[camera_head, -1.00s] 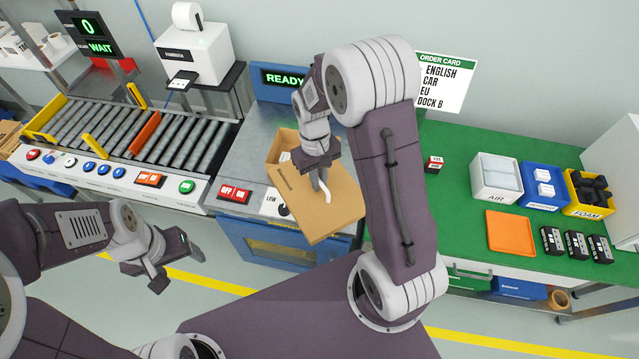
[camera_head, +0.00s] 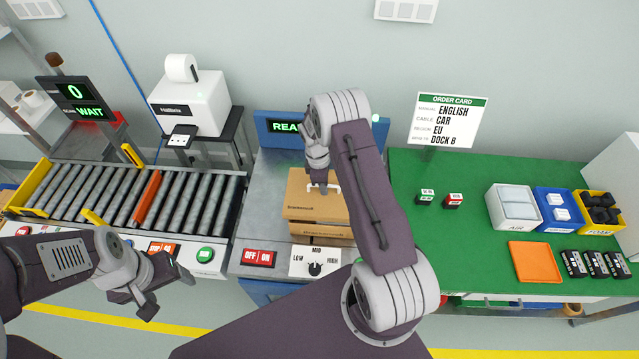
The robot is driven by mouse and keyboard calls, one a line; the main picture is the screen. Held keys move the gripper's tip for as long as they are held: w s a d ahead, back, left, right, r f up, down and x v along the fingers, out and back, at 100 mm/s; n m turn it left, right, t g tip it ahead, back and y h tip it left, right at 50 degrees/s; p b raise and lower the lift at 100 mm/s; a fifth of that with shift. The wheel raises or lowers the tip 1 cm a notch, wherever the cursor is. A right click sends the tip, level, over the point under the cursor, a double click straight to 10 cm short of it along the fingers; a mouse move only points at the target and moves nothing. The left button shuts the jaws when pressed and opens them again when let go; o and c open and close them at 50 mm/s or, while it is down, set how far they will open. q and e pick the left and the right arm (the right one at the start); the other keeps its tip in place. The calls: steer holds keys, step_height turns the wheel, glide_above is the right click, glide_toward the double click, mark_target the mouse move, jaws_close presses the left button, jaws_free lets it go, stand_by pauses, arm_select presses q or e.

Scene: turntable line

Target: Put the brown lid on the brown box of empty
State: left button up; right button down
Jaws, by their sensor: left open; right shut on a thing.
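The brown lid (camera_head: 303,207) is in my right gripper (camera_head: 322,188), which is shut on it from above. The lid lies nearly level over the brown box (camera_head: 318,230) and hides its opening. The box stands on the metal bench, and its front wall shows below the lid's near edge. I cannot tell whether the lid is fully seated or slightly above the rim. My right arm covers part of the lid's right side. My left gripper (camera_head: 160,296) is open and empty, at the lower left, away from the box.
A control panel with a MID dial (camera_head: 315,262) and red OFF/ON buttons (camera_head: 259,258) lies in front of the box. A roller conveyor (camera_head: 185,205) is to the left. The green table (camera_head: 450,245) on the right holds bins, an orange tray (camera_head: 540,262) and small black boxes.

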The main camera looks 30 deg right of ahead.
steer(key=shift+w, duration=0.3)
steer(key=s, duration=0.1)
steer(key=s+b, duration=0.1)
steer(key=shift+s+d, duration=0.25)
steer(key=shift+s, duration=0.05)
steer(key=shift+f, duration=0.3)
steer(key=shift+w+a+f+b, duration=0.15)
steer(key=shift+w+f+b, duration=0.3)
steer(key=shift+w+f, duration=0.2)
steer(key=shift+s+r, duration=0.25)
steer(key=shift+s, duration=0.15)
steer(key=shift+w+f, duration=0.3)
steer(key=shift+w, duration=0.1)
arm_select(q)
steer(key=shift+s+d+f, duration=0.1)
steer(key=shift+s+f, duration=0.65)
arm_select(e)
steer(key=shift+s+r, duration=0.1)
